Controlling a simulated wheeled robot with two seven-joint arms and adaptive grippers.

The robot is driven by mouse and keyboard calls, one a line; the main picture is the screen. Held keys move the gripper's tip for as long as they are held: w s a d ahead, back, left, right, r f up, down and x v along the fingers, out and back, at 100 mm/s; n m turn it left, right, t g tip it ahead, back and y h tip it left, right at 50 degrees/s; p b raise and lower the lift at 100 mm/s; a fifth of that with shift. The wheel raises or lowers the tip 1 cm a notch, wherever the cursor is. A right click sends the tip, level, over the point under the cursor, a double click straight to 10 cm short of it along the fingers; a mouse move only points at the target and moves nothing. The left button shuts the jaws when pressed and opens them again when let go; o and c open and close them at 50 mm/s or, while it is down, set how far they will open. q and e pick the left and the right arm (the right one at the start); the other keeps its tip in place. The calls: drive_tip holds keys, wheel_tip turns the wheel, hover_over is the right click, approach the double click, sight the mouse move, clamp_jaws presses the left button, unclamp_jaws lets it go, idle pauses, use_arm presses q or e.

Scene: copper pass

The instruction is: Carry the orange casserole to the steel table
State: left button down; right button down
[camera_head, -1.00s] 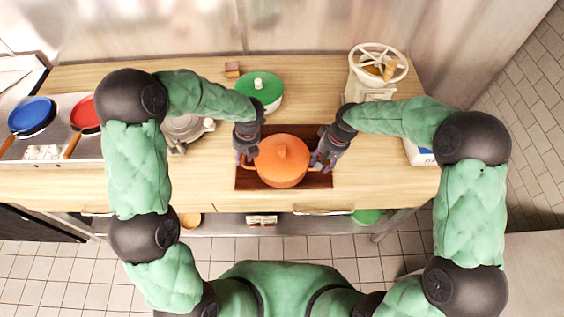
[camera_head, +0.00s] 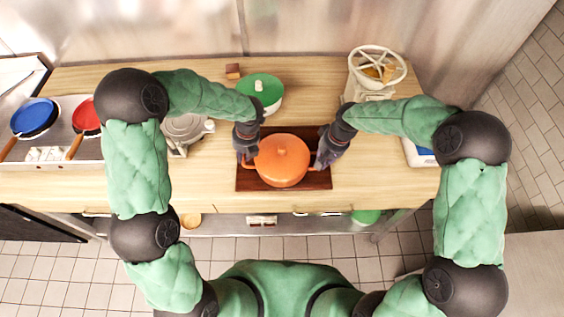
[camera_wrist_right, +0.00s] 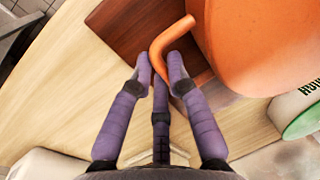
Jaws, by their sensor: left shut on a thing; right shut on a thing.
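The orange casserole (camera_head: 282,161), lid on, is over a dark wooden board (camera_head: 285,185) on the wooden counter. I cannot tell from above whether it touches the board. My left gripper (camera_head: 247,158) is shut on its left handle. My right gripper (camera_head: 322,161) is shut on its right handle. In the right wrist view the purple fingers (camera_wrist_right: 161,75) close around the looped orange handle (camera_wrist_right: 170,42), beside the pot's side (camera_wrist_right: 265,40). The left fingertips are partly hidden. I cannot tell which surface is the steel table.
A green-lidded pot (camera_head: 262,90) stands behind the casserole. A grey appliance (camera_head: 186,130) is left of my left gripper.

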use_arm(q)
drive_tip(key=shift+r+p, duration=1.7)
drive_tip(key=shift+r, duration=0.2)
